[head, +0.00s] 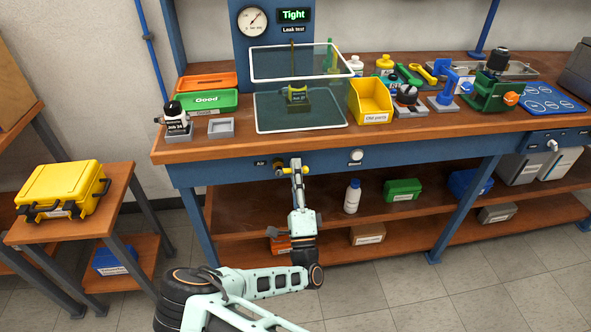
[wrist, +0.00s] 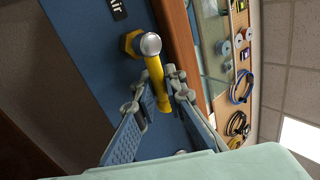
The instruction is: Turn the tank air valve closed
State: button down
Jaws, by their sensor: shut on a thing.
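The tank air valve is on the blue front rail of the bench, beside the "Air" label (head: 262,163). Its yellow lever (head: 284,170) lies about level, pointing right from the hub. In the wrist view the lever (wrist: 156,80) runs from a round silver hub (wrist: 150,44) with a brass nut behind it. My gripper (wrist: 160,98) has one finger on each side of the lever's outer part and is shut on it. In the head view my gripper (head: 297,172) reaches up to the lever from below and partly covers it.
A clear-walled tank (head: 300,118) stands on the bench above the valve, with a gauge (head: 252,22) and a "Tight" display (head: 293,15) behind. A white round button (head: 356,156) sits right of the valve. A lower shelf (head: 330,222) holds a bottle and boxes.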

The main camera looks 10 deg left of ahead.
jog(key=shift+r+n+y, duration=0.1)
jog(key=shift+n+y, duration=0.5)
jog(key=shift+n, duration=0.1)
jog(key=c, duration=2.2)
grip_release()
jog(key=shift+c, duration=0.2)
jog(key=v, duration=1.2)
jog(key=shift+r, duration=0.15)
jog(key=shift+s+d, duration=0.1)
